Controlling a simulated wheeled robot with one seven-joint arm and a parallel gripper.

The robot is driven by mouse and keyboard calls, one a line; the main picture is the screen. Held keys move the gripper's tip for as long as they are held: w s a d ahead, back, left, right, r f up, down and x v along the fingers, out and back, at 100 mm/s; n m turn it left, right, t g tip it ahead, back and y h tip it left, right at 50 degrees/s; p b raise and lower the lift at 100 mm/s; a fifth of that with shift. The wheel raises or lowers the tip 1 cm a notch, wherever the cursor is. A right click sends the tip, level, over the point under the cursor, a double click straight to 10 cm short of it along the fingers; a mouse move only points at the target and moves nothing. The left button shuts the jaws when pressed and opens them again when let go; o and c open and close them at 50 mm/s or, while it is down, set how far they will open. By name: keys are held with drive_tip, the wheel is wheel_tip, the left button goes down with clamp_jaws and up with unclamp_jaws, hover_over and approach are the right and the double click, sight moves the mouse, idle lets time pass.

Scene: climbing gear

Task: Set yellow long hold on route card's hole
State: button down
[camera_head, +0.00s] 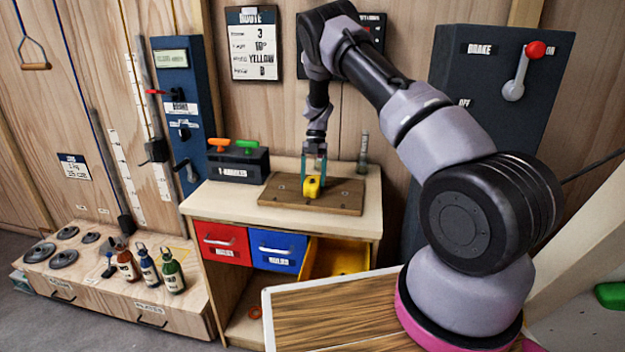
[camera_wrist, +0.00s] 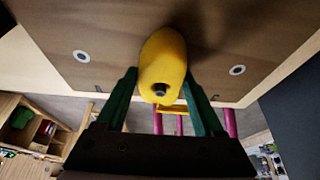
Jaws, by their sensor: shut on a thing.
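The yellow hold (camera_head: 313,187) is at the wooden board (camera_head: 345,197) on the workbench, near the board's middle. My gripper (camera_head: 314,172) points down from above and is shut on the hold. In the wrist view the yellow hold (camera_wrist: 163,62) sits between the two green fingers, its rounded end with a dark bolt tip facing the camera. The board (camera_wrist: 110,30) fills the top of that view, with a pale round hole on each side of the hold. Whether the hold touches the board is unclear. The route card (camera_head: 253,45) hangs on the wall and reads 3, 10° and YELLOW.
A dark box (camera_head: 238,163) with orange and green T-handles stands left of the board. A small clear cylinder (camera_head: 363,152) is behind it. Below are a shut red drawer (camera_head: 222,242), a shut blue drawer (camera_head: 277,250) and an open yellow drawer (camera_head: 340,258). A brake lever (camera_head: 520,75) is at right.

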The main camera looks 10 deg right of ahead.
drive_tip(key=shift+f, duration=0.1)
unclamp_jaws()
